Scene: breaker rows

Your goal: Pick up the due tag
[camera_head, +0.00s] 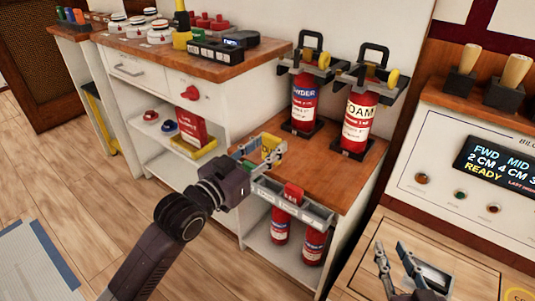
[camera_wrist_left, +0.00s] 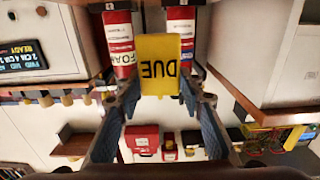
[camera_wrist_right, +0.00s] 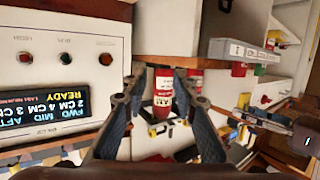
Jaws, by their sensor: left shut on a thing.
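The due tag (camera_wrist_left: 159,64) is a yellow plate with the black word DUE, upside down in the left wrist view. My left gripper (camera_wrist_left: 160,98) is shut on it, a finger at each side. In the head view, the tag (camera_head: 270,148) shows as a yellow patch in my left gripper (camera_head: 268,152), in front of the wooden counter with the extinguishers. My right gripper (camera_head: 402,262) is open and empty at the lower right; its spread fingers (camera_wrist_right: 163,100) also show in the right wrist view.
The POWDER extinguisher (camera_head: 305,98) and FOAM extinguisher (camera_head: 359,120) stand in brackets on the counter (camera_head: 335,175). A grey label tray (camera_head: 310,213) is on the counter's front, above more extinguishers. A control panel (camera_head: 440,180) is at the right. Open floor (camera_head: 75,185) is at the left.

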